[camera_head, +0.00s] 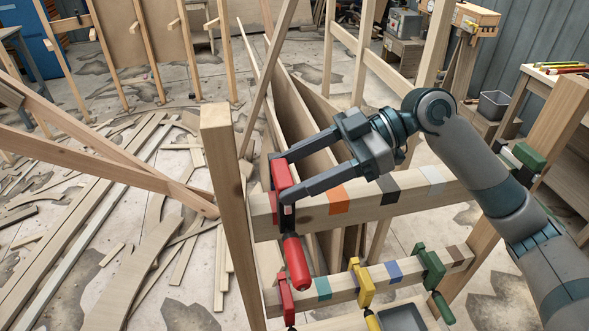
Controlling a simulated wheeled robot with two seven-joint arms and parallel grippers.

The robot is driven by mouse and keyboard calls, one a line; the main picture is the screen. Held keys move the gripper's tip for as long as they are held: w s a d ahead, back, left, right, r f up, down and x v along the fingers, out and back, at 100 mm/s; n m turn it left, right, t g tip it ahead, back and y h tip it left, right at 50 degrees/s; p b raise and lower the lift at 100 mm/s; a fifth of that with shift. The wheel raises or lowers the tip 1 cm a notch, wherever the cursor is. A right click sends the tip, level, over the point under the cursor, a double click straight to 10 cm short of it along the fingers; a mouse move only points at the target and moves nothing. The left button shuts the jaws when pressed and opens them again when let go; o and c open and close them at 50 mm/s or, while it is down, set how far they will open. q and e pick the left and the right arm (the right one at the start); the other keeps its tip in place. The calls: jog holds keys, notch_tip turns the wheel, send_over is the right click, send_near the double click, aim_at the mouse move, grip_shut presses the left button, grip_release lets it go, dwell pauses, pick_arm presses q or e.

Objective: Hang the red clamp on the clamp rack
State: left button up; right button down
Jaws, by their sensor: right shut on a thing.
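The clamp rack (362,202) is a wooden frame with an upper and a lower crossbar marked by coloured bands. A red clamp (283,180) is at the left end of the upper bar, with its red handle (297,262) hanging down in front. My right gripper (282,180) reaches in from the right and is shut on the red clamp's upper part. The clamp is roughly upright at the bar; whether its weight rests on the bar cannot be told. Another red clamp (286,296) sits on the lower bar below. My left gripper does not show.
On the lower bar are a yellow clamp (364,285) and a green clamp (432,268). Another green clamp (527,157) is at the upper bar's right end. A grey tray (402,318) lies below. Wooden posts and beams stand behind; loose boards (140,250) cover the floor at left.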

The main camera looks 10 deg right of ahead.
jog(key=shift+f+b, duration=0.3)
jog(key=shift+f, duration=0.2)
dwell(0.3)
jog(key=shift+s+d+f+b, duration=0.1)
jog(key=shift+d+f+b, duration=0.45)
jog(key=shift+f, duration=0.25)
jog(key=shift+s+d+f+b, duration=0.1)
jog(key=shift+d+f+b, duration=0.2)
jog(key=shift+f+b, duration=0.45)
jog(key=shift+w+a, duration=0.1)
jog(key=shift+a, duration=0.05)
jog(key=shift+p+x, duration=0.45)
jog(key=shift+x, duration=0.55)
jog(key=shift+w, duration=0.15)
jog(key=shift+d+f+b, duration=0.25)
jog(key=shift+d+b, duration=0.15)
jog(key=shift+d, duration=0.1)
jog(key=shift+a+f, duration=0.15)
jog(key=shift+a, duration=0.2)
